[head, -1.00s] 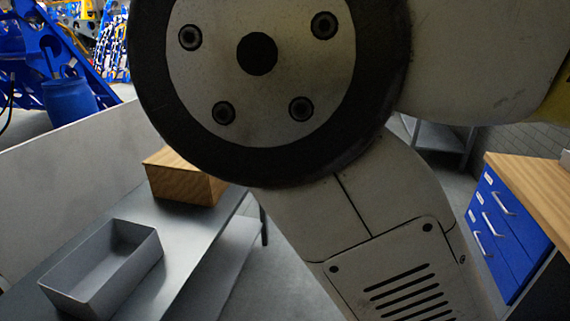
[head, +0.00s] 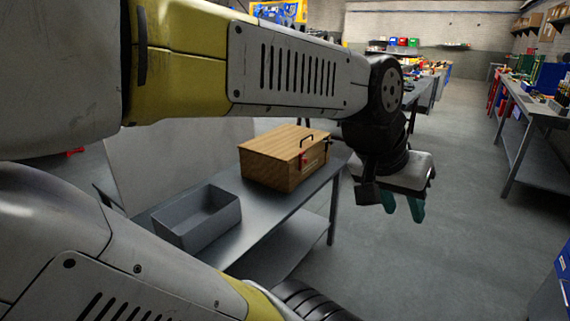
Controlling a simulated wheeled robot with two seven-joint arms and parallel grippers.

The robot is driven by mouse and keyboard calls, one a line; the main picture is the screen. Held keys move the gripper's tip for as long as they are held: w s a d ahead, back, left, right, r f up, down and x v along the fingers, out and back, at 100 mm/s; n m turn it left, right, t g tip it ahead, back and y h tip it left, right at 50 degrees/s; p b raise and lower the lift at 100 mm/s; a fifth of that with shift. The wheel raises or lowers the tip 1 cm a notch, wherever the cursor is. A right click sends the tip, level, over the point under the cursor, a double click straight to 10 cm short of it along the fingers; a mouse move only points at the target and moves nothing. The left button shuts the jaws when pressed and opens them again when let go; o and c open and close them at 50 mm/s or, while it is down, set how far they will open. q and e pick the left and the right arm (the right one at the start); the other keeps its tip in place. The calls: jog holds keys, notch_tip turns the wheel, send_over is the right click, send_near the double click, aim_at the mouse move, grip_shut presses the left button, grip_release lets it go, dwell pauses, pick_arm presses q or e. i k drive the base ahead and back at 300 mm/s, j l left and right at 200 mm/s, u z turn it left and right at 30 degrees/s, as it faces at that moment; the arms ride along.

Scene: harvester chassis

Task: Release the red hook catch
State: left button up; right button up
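A wooden box (head: 270,172) with a closed lid and a dark handle (head: 306,140) stands on the grey metal table. A small red catch (head: 303,160) shows on its right-hand face, near the lid seam. It is too small to tell whether it is hooked. My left gripper (head: 403,208) is to the right of the box, past the table's end, and points down. Its two teal fingers are apart with nothing seen between them. It does not touch the box. My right gripper is not in view.
An open grey bin (head: 199,218) stands on the metal table (head: 250,222), left of the box. A pale panel (head: 165,165) rises behind the table. Workbenches (head: 535,118) stand at the right. The floor (head: 450,250) between is clear.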

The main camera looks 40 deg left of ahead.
aim_at(305, 160)
jog(key=u, duration=1.35)
jog(key=i+l, duration=0.1)
jog(key=i, duration=1.1)
